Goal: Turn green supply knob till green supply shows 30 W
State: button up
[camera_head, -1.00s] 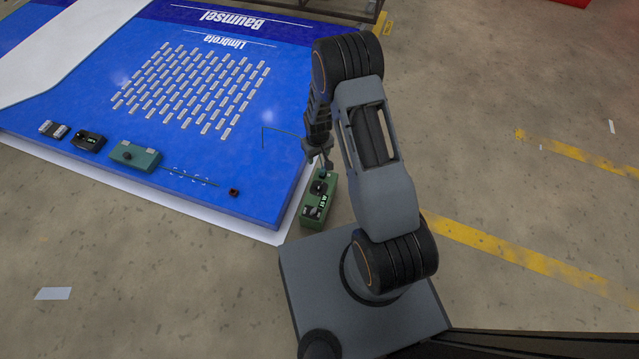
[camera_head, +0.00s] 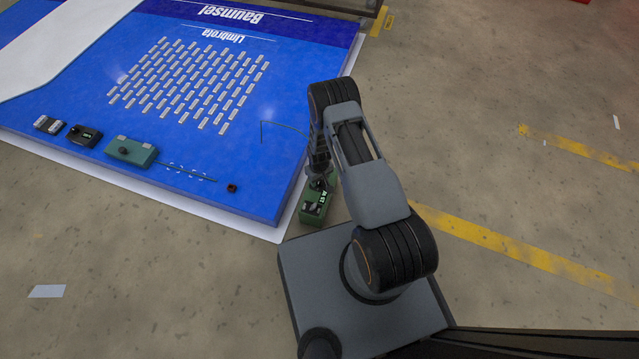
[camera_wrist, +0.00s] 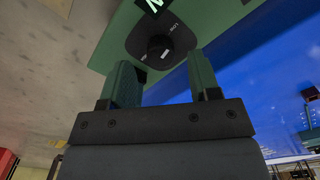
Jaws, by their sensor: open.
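The green supply (camera_head: 313,208) stands on the floor beside the right edge of the blue panel. In the wrist view its green body (camera_wrist: 215,18) fills the top, with a black round knob (camera_wrist: 159,48) on a dark plate. Part of a lit display (camera_wrist: 153,4) shows at the top edge; I cannot read its value. My gripper (camera_wrist: 163,78) is open, its two green-grey fingers apart, just short of the knob and on either side of it. In the head view my gripper (camera_head: 319,180) hides the knob end of the supply.
The blue panel (camera_head: 110,70) lies at the left with rows of small light strips. A teal box (camera_head: 131,151), a black device (camera_head: 83,136) and a grey device (camera_head: 49,125) stand along its front edge. A thin wire (camera_head: 283,126) rises near the arm. Floor at right is clear.

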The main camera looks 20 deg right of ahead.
aim_at(319, 183)
jog(key=shift+f+b, duration=0.4)
jog(key=shift+f, duration=1.1)
jog(key=c, duration=0.9)
